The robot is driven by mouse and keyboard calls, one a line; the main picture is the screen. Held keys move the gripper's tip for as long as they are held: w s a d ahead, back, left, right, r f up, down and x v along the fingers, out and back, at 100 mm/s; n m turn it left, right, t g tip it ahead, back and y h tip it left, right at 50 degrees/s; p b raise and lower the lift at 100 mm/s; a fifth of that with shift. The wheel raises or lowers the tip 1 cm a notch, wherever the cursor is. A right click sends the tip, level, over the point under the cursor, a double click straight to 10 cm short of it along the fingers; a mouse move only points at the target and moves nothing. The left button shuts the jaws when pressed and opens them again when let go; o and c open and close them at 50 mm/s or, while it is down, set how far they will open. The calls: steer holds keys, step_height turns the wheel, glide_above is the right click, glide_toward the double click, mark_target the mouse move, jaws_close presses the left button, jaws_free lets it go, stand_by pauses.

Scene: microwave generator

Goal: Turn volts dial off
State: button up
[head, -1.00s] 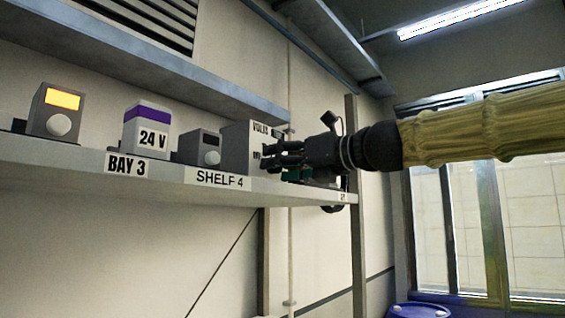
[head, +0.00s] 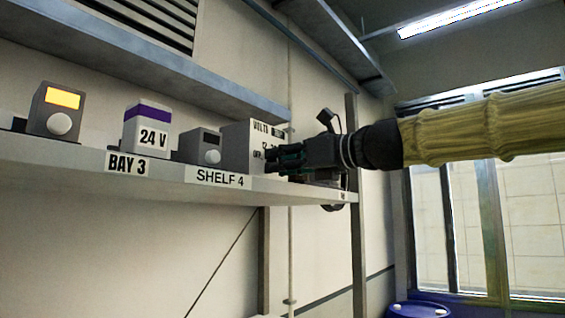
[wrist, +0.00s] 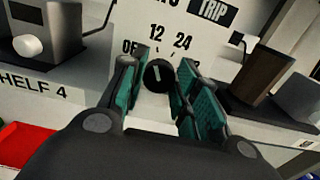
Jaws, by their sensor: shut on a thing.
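The volts dial (wrist: 159,76) is a round black knob with a white mark on a pale panel. In the wrist view the mark points roughly upward, tilted slightly left. "OFF", "12" and "24" are printed around it, with "OFF" at the left. My gripper (wrist: 158,75) has its green-padded fingers on either side of the knob and is shut on it. In the head view my gripper (head: 272,160) meets the front of the white unit (head: 237,146) labelled "VOLTS" at the shelf's right end; there the fingers hide the dial.
The shelf (head: 80,155) runs beneath, with a small grey unit (head: 199,147), a purple-topped "24 V" box (head: 146,135) and a yellow-screened unit (head: 56,110) to the left. In the wrist view a brown block (wrist: 262,77) stands at the right.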

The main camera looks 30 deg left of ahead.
steer(key=shift+n, duration=1.4)
steer(key=o, duration=1)
steer(key=d, duration=0.8)
steer(key=s+d, duration=0.1)
steer(key=d, duration=0.3)
